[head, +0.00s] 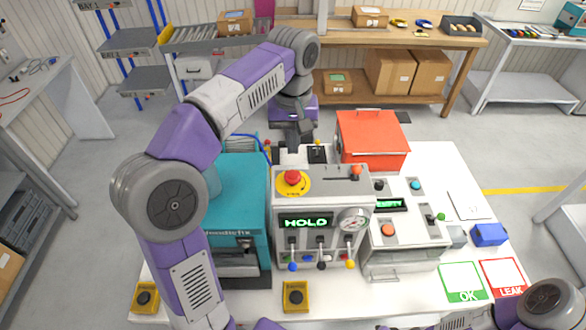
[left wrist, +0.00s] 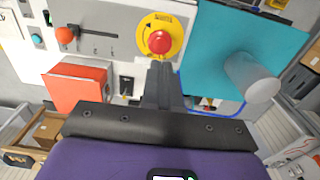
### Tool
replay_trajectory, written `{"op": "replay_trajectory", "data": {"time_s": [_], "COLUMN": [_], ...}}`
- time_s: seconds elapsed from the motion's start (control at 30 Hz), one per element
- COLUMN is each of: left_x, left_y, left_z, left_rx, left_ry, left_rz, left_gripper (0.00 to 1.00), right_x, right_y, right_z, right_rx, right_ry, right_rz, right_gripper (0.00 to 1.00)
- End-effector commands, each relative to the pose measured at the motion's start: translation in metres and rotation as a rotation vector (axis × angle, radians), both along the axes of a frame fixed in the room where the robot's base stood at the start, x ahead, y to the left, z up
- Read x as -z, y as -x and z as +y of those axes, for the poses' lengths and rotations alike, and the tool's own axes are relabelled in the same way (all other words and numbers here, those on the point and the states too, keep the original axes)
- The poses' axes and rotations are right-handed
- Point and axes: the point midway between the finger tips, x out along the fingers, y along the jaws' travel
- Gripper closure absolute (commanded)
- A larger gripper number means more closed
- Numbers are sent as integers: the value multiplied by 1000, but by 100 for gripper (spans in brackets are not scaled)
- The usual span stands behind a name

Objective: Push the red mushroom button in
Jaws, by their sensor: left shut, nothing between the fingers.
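The red mushroom button (head: 292,177) sits on a yellow round plate on top of the grey panel box (head: 325,188). In the left wrist view the button (left wrist: 160,42) shows just beyond my fingertips, with its yellow plate (left wrist: 178,30) around it. My left gripper (head: 293,146) is shut and empty, pointing down behind the box. In the left wrist view its closed fingers (left wrist: 161,72) point at the button. I see no contact, and the gap is hard to judge. My right gripper is out of view.
A teal machine (head: 240,196) stands close left of the panel box. A red box (head: 371,138) stands behind right. A grey control unit (head: 402,236) stands to the right. The box's front has a "HOLD" display (head: 306,222), a gauge (head: 354,220) and several levers.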

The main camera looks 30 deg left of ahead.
Motion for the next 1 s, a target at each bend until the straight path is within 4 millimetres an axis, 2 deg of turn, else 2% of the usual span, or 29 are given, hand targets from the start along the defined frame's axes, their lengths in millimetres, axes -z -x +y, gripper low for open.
{"op": "replay_trajectory", "data": {"time_s": [0.03,0.2,0.4,0.57,0.87,1.0], "left_x": [15,47,71,78,78,90], "left_y": [1,1,0,0,0,0], "left_z": [0,0,0,0,0,0], "left_rx": [0,1,1,1,1,2], "left_ry": [0,0,1,1,1,0], "left_rz": [4,2,1,-1,-1,1], "left_gripper": [100,100,100,100,100,100], "right_x": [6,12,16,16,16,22], "right_y": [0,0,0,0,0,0], "right_z": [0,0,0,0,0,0], "right_rx": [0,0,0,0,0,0], "right_ry": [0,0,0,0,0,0], "right_rz": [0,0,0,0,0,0], "right_gripper": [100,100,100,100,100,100]}}
